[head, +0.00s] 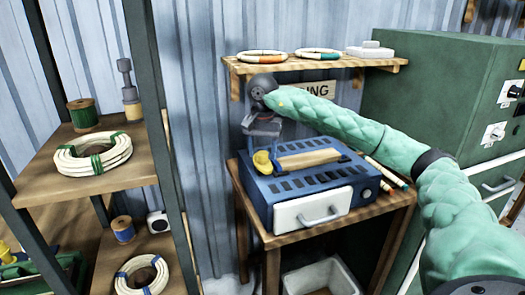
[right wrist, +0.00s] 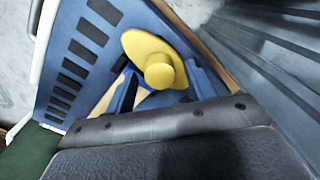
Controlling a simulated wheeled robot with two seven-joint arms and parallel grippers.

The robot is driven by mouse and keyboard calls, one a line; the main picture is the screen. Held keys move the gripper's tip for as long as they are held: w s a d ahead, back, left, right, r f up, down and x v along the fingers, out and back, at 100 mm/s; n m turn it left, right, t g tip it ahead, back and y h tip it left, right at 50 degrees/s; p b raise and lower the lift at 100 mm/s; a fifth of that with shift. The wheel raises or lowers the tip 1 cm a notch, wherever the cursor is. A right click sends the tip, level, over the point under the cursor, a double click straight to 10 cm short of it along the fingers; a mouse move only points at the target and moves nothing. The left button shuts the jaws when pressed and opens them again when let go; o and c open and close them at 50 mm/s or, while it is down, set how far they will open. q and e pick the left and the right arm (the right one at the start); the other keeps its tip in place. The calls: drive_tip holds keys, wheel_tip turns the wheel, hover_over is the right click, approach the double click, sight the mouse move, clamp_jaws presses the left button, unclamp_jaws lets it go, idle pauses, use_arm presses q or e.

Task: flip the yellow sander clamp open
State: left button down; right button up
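The yellow sander clamp (head: 262,161) sits at the left end of the blue sander (head: 318,190), by a pale wooden-looking strip (head: 310,158) on top. In the right wrist view the clamp is a yellow disc with a round knob (right wrist: 158,70). My right gripper (head: 262,138) points down just above the clamp. In the right wrist view its two dark blue fingers (right wrist: 164,92) look spread apart, with the clamp just beyond them. I cannot tell whether they touch it. My left gripper is not in view.
The sander stands on a small wooden table (head: 270,240) against a corrugated wall. A wall shelf (head: 315,66) with coils hangs above. A green cabinet (head: 430,90) stands at right. A shelf rack (head: 85,165) with rattan coils and spools stands at left.

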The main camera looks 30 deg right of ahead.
sight(262, 153)
wheel_tip(262, 153, up, 6)
drive_tip(key=shift+f+b, duration=0.1)
drive_tip(key=shift+b, duration=0.45)
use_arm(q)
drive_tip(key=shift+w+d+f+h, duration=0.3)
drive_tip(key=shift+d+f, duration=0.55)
use_arm(e)
drive_tip(key=shift+r, duration=0.95)
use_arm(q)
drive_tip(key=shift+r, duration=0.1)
